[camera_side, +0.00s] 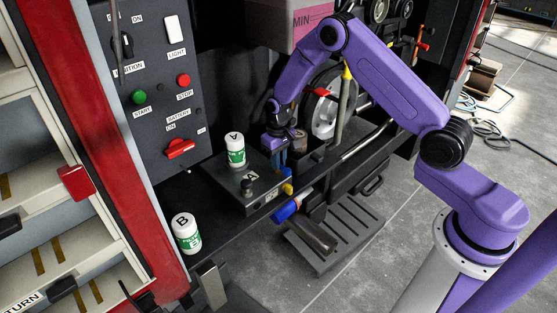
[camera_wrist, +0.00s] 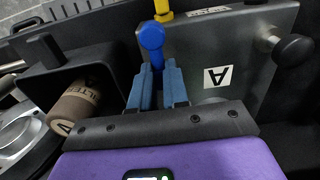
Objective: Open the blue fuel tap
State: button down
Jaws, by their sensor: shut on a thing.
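The blue fuel tap (camera_wrist: 152,38) shows in the wrist view as a blue lever with a rounded end, just below a yellow fitting (camera_wrist: 163,10). My gripper (camera_wrist: 157,68) has its two blue fingers on either side of the lever and is shut on it. The fingers hide the lever's lower part. In the side view my gripper (camera_side: 277,160) reaches down at the right end of the dark plate marked A (camera_side: 252,202), above the yellow fitting (camera_side: 287,188). The tap is mostly hidden there.
A brown filter (camera_wrist: 75,108) sits in a black box (camera_wrist: 105,60) left of my fingers. A dark knob (camera_wrist: 293,52) stands on the plate. White canister A (camera_side: 235,150) and canister B (camera_side: 186,233) stand upright nearby. A blue cylinder (camera_side: 286,211) is below the shelf edge.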

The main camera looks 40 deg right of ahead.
jog(key=c, duration=1.1)
grip_release()
notch_tip(320, 180, up, 17)
jog(key=shift+r, duration=0.2)
